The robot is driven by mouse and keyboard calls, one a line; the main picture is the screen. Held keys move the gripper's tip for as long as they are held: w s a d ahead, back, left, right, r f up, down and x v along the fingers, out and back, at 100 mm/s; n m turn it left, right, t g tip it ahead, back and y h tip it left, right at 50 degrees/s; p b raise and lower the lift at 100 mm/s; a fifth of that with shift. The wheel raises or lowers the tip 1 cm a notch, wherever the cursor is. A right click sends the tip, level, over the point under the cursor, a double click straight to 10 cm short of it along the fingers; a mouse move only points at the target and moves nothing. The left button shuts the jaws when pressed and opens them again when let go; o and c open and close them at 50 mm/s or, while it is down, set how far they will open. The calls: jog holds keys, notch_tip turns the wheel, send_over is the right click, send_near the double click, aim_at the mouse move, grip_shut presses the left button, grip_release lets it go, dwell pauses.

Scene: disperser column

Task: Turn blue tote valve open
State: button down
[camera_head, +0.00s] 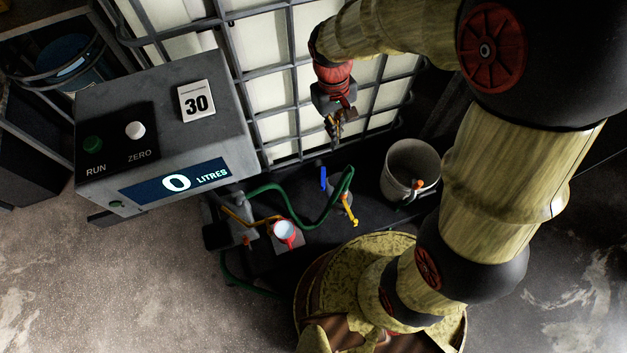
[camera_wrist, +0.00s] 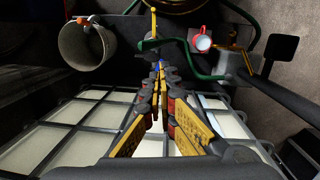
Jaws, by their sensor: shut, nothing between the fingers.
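The blue valve handle (camera_head: 323,178) is a short bar that stands near the base of the caged white tote (camera_head: 270,121), beside the green hose. My gripper (camera_head: 338,141) is above it and slightly to the right in the head view, in front of the cage bars. A gap shows between the fingertips and the handle there. In the wrist view my gripper (camera_wrist: 159,74) is shut and empty, pointing toward the valve area. A small bit of the blue handle (camera_wrist: 162,64) shows just past the fingertips, mostly hidden by them.
A grey bucket (camera_head: 411,167) stands right of the valve. A yellow handle (camera_head: 349,210) is just below it. A green hose (camera_head: 307,225) curves left toward a red-and-white cup (camera_head: 286,232). A grey control box (camera_head: 160,120) reads 0 litres and carries a 30 card.

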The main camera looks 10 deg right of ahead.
aim_at(323, 177)
jog(key=w+a+f+n+h+p, duration=0.1)
jog(key=w+a+f+n, duration=0.25)
jog(key=f, duration=1.25)
jog(key=w+a+f+n+p, duration=0.1)
jog(key=w+a+f+n, duration=0.3)
jog(key=f, duration=1.2)
jog(key=w+a+f+n+h+p, duration=0.1)
jog(key=w+a+f+n, duration=0.35)
jog(key=f, duration=1.15)
jog(key=d+f+m+b, duration=0.1)
jog(key=d+f+b, duration=0.3)
jog(key=d+f, duration=0.4)
jog(key=shift+s+f+b, duration=0.25)
jog(key=shift+f+b, duration=0.15)
jog(key=shift+f, duration=0.15)
